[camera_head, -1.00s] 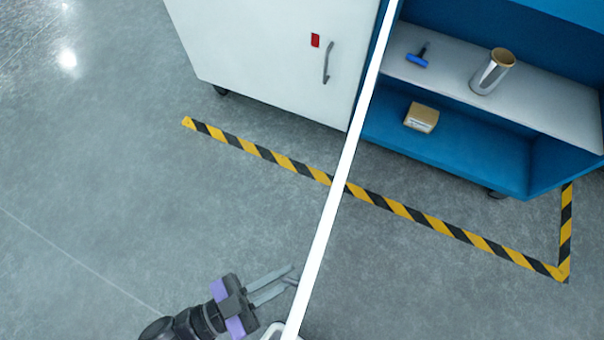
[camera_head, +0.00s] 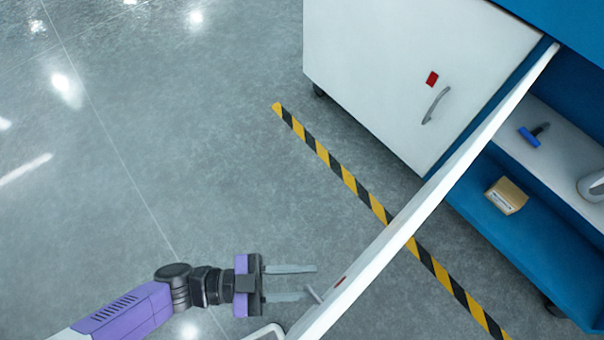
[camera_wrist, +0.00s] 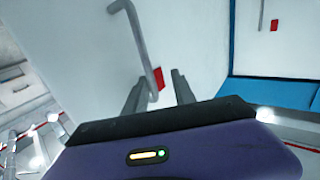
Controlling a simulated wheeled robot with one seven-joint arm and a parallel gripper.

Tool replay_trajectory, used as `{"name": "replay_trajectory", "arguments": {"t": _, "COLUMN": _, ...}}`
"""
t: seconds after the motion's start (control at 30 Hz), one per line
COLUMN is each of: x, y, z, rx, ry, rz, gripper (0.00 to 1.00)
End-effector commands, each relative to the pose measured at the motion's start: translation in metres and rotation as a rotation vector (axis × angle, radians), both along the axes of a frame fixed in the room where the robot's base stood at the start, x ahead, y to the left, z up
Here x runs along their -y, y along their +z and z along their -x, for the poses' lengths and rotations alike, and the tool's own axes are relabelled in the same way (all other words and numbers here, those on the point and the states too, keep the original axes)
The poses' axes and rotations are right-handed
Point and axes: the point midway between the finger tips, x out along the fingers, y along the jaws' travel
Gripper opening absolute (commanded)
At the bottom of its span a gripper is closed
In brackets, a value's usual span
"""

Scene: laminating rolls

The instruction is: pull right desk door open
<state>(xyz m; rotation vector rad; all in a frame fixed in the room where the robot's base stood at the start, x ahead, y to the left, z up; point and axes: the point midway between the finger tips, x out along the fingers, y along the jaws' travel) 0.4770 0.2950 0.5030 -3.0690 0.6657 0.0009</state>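The right desk door (camera_head: 436,187) stands swung out from the desk, seen nearly edge-on as a long white panel in the head view. Its grey handle (camera_wrist: 140,40) and a red patch (camera_wrist: 157,78) show in the wrist view. My gripper (camera_head: 311,282) is open, on the left side of this door, fingers pointing toward it. In the wrist view, the handle's lower end appears between my two fingers (camera_wrist: 158,92). I cannot tell whether they touch it. The handle is mostly hidden in the head view.
The left desk door (camera_head: 400,70) is shut, with its own handle (camera_head: 436,105) and red patch. Behind the open door, blue shelves hold a small box (camera_head: 506,195) and a blue-handled tool (camera_head: 530,136). Striped floor tape (camera_head: 350,182) passes under the door. Floor at left is clear.

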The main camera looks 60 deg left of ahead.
Motion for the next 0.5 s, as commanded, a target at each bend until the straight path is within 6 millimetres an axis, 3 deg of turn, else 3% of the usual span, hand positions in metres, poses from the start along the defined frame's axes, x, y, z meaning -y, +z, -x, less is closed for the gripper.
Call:
{"name": "replay_trajectory", "arguments": {"t": 0.17, "x": -0.005, "y": 0.0, "z": 0.009, "rx": -0.001, "ry": 0.002, "rz": -0.002, "gripper": 0.32}}
{"name": "replay_trajectory", "arguments": {"t": 0.5, "x": -0.026, "y": -0.001, "z": 0.056, "rx": -0.002, "ry": 0.001, "rz": -0.001, "gripper": 0.32}}
